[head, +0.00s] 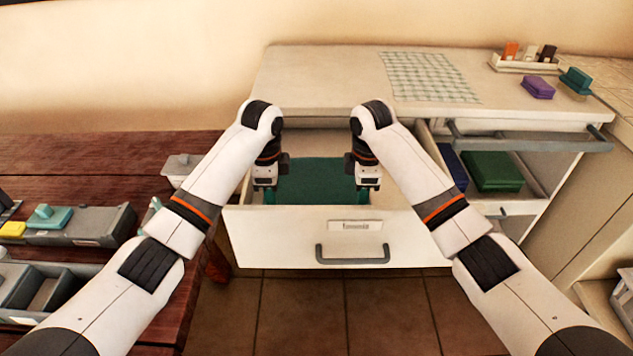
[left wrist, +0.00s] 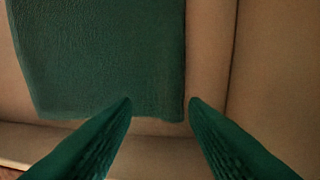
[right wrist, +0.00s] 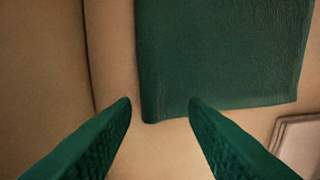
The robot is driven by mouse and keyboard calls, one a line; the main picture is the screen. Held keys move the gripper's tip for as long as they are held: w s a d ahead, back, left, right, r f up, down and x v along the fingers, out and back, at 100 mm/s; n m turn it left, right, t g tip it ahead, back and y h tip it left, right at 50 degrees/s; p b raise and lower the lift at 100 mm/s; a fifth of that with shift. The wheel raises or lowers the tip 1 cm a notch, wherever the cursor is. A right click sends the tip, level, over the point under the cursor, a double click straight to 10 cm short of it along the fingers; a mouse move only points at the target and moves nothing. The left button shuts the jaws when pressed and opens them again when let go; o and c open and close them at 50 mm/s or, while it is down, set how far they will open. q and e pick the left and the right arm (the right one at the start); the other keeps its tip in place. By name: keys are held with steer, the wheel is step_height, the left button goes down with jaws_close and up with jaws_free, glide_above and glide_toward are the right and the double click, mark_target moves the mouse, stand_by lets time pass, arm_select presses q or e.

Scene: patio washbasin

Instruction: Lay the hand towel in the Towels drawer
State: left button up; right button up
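The dark green hand towel (head: 316,181) lies flat in the open, white-fronted drawer (head: 290,240). The drawer's label is too blurred to read. My left gripper (head: 267,196) is at the towel's left side and my right gripper (head: 363,195) at its right side, both low inside the drawer. In the left wrist view, the towel (left wrist: 100,55) has an edge and corner near the gap between my parted fingertips. In the right wrist view, the towel (right wrist: 220,55) likewise has an edge near the gap between parted fingertips. Both grippers are open.
A checked cloth (head: 430,77) lies on the counter. A tray of small items (head: 525,64) and a purple block (head: 537,88) stand right. A wooden table (head: 90,165) with grey organisers is left.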

arm_select(q)
steer(key=s+r, duration=0.5)
steer(key=r, duration=0.1)
steer(key=shift+r, duration=0.3)
arm_select(e)
steer(key=s+r, duration=0.5)
steer(key=r, duration=0.1)
steer(key=shift+r, duration=0.3)
